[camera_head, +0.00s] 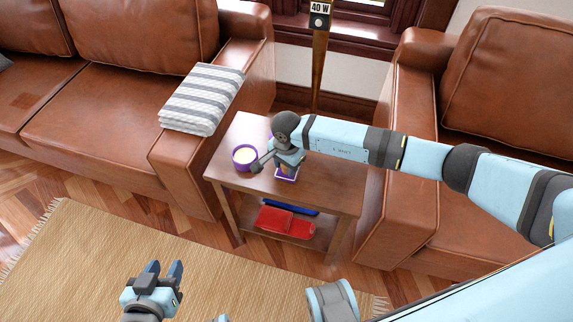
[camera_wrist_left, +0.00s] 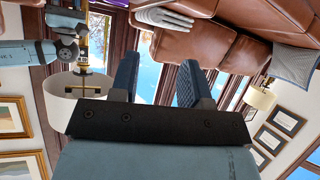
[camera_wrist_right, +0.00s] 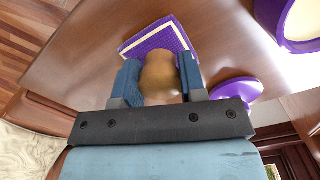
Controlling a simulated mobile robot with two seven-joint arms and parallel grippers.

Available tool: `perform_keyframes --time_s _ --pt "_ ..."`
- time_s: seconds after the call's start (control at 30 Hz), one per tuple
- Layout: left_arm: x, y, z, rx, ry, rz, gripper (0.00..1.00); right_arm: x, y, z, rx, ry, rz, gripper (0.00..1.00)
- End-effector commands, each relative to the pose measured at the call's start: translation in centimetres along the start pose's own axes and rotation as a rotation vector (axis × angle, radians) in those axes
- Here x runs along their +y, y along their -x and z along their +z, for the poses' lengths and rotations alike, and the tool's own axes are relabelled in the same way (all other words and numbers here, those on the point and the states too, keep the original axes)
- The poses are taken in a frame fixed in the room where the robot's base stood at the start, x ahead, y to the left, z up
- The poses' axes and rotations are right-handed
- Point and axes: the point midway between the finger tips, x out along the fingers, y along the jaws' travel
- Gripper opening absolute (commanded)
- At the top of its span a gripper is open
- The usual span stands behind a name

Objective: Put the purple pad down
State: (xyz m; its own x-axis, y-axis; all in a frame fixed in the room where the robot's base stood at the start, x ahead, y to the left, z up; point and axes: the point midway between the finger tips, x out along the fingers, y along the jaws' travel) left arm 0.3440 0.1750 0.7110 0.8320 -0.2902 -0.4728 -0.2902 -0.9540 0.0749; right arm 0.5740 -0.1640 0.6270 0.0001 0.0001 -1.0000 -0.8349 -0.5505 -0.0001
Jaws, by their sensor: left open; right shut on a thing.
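The purple pad (camera_wrist_right: 132,45) is square with a cream band inside its edge. In the right wrist view it lies just past a rounded tan knob (camera_wrist_right: 160,76). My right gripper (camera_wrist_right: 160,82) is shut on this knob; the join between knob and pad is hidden. In the head view my right gripper (camera_head: 287,160) is over the small side table (camera_head: 335,185), with the pad (camera_head: 286,180) below it, at or close to the tabletop; I cannot tell whether they touch. My left gripper (camera_head: 163,272) is open and empty above the rug, far from the table.
A purple bowl (camera_head: 245,153) with a cream inside stands left of the pad. Another purple round thing (camera_wrist_right: 240,89) is partly hidden by my right gripper. Red (camera_head: 285,222) and blue things lie on the lower shelf. Leather seats flank the table. Its right and front top is clear.

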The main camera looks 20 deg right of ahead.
Motion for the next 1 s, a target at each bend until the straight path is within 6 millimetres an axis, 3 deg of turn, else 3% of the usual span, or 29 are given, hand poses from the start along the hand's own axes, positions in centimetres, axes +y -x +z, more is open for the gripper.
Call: perform_keyframes --time_s 0.3,0.33,0.4,0.43,0.77,1.0 --pt "0.0 -0.1 -0.1 0.009 0.001 0.002 0.43 0.0 -0.4 0.0 0.001 0.001 -0.001 0.19" --pt "0.0 0.0 -0.2 0.009 0.002 0.003 0.43 0.0 -0.2 0.0 0.000 0.001 -0.001 0.45" --pt "0.1 0.1 -0.3 0.009 0.001 0.003 0.43 0.0 -0.2 0.0 0.000 0.001 -0.001 0.61" --pt "0.1 0.1 -0.3 0.009 0.001 0.003 0.43 0.0 -0.2 0.0 0.000 0.001 -0.001 0.64" --pt "0.1 0.2 -0.5 0.006 0.000 0.002 0.43 0.0 0.3 0.0 -0.001 0.000 -0.001 0.64" --pt "0.0 0.2 -0.1 -0.013 -0.005 -0.003 0.43 -0.1 4.4 -0.1 0.003 0.002 -0.005 0.64"
